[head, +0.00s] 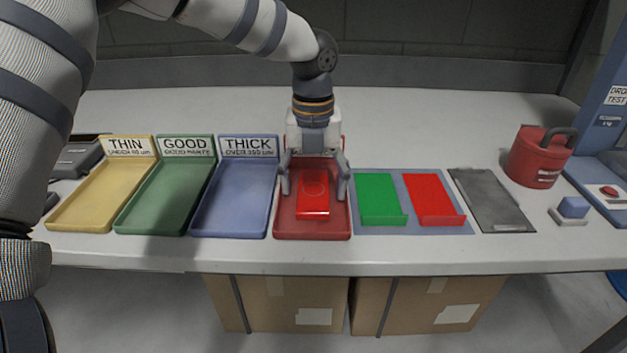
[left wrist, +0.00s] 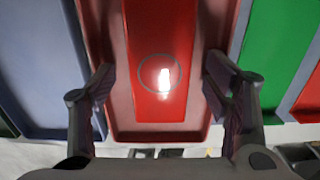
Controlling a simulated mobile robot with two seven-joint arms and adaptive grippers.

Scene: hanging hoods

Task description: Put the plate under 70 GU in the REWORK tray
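A glossy red plate (head: 314,208) with a faint ring mark lies in the red tray (head: 283,229). The tray's sign is hidden behind my left arm, so its label cannot be read. My left gripper (head: 315,184) is directly above the tray, fingers spread on either side of the plate. In the left wrist view the plate (left wrist: 152,98) lies between the open fingers with gaps on both sides. A green plate (head: 377,195) and another red plate (head: 430,195) lie on the blue-grey mat (head: 404,229). No gloss reading is legible. My right gripper is out of view.
Yellow THIN (head: 68,221), green GOOD (head: 128,225) and blue THICK (head: 206,229) trays stand left of the red tray. A dark grey slab (head: 490,200), a red canister (head: 538,160) and a blue block (head: 573,207) stand right. Free bench lies behind the mat.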

